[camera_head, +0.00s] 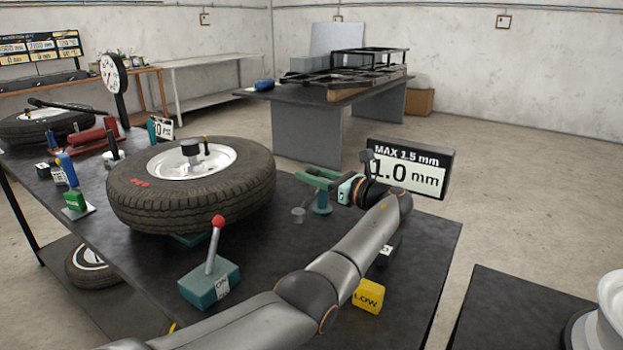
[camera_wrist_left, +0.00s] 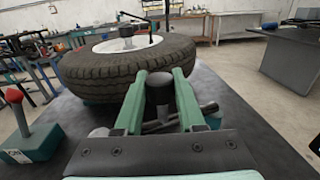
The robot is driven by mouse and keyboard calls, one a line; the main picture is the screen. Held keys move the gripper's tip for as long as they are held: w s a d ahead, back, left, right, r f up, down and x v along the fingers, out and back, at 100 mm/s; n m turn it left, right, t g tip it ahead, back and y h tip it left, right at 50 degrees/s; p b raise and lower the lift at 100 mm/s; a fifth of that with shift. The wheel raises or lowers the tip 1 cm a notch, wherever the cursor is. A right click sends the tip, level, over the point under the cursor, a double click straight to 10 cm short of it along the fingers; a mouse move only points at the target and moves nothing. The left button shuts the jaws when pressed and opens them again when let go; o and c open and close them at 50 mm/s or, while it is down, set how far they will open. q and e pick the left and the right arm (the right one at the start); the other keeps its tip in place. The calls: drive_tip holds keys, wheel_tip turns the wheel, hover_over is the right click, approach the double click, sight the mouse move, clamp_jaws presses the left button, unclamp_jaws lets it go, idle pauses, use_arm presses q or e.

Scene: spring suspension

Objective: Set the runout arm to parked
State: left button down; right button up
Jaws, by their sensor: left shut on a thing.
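A dark rod (camera_wrist_left: 152,126) shows below and between the fingers. In the head view a teal post (camera_head: 322,203) stands under the fingers; the gripper hides most of the arm. The tyre (camera_head: 137,205) lies flat with a white rim. The display (camera_head: 412,174) reads "MAX 1.5 mm" and "1.0 mm". My right gripper is out of view.
A teal lever box (camera_head: 205,288) with a red-topped lever stands in front of the tyre. A yellow "LOW" block (camera_head: 368,297) sits near my left forearm. A small grey cylinder (camera_head: 298,214) stands left of the post. Several tools crowd the table's left side.

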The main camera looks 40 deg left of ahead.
use_arm(q)
drive_tip(key=shift+f, duration=0.15)
idle(0.3)
drive_tip(key=c, duration=0.5)
unclamp_jaws()
drive_tip(key=d+b, duration=0.1)
drive_tip(key=d, duration=1.1)
drive_tip(key=shift+w+d, duration=0.15)
drive_tip(key=shift+d, duration=0.1)
